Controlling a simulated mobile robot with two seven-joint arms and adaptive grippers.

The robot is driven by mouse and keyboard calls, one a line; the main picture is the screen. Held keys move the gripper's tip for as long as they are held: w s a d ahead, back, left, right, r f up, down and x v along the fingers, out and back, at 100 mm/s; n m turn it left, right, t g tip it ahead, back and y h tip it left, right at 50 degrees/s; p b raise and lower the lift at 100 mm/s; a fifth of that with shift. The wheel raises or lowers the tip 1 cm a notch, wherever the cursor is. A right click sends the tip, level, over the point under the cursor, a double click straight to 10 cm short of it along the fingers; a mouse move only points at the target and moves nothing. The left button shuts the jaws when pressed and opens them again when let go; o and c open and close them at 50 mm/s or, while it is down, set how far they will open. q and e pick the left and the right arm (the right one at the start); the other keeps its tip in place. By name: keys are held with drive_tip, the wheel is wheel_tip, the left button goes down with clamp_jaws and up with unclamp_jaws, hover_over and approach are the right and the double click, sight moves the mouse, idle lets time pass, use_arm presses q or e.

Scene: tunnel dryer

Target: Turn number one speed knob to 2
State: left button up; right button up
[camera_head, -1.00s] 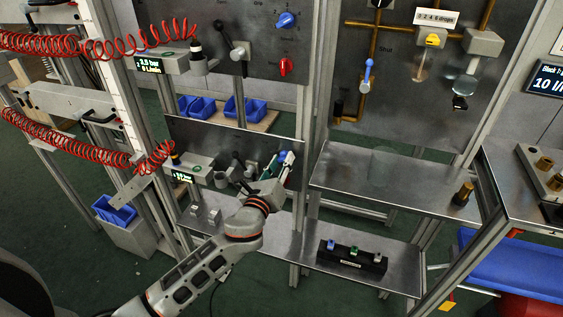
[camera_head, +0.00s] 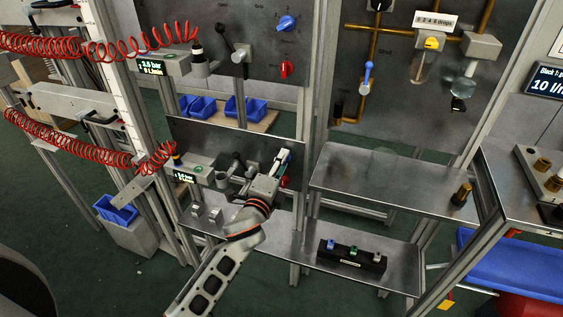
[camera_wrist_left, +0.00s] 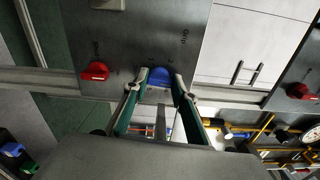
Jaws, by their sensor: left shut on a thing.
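My left gripper (camera_head: 281,161) is at the right part of the lower grey panel (camera_head: 222,139), its fingers pointing up and away. In the left wrist view its two green-lined fingers (camera_wrist_left: 160,84) are shut on a blue knob (camera_wrist_left: 160,75), one finger on each side. The fingers largely hide this knob in the head view, and its pointer and scale cannot be read. A red knob (camera_wrist_left: 95,71) is beside it on the same panel. On the upper panel, a second blue knob (camera_head: 287,22) sits above another red knob (camera_head: 287,68). My right gripper is not in view.
A lit display (camera_head: 184,177) and black-handled levers stand left of the gripper. Red coiled hoses (camera_head: 75,150) hang at the left. Metal shelves (camera_head: 395,182) are to the right, with a black block of coloured parts (camera_head: 352,256) on the lower one.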

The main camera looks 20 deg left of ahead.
use_arm(q)
drive_tip(key=shift+f+n+p, duration=0.1)
drive_tip(key=shift+n+p, duration=2.85)
drive_tip(key=shift+n, duration=3.45)
drive_tip(key=o, duration=1.1)
drive_tip(key=s, duration=1.2)
drive_tip(key=shift+a, duration=0.2)
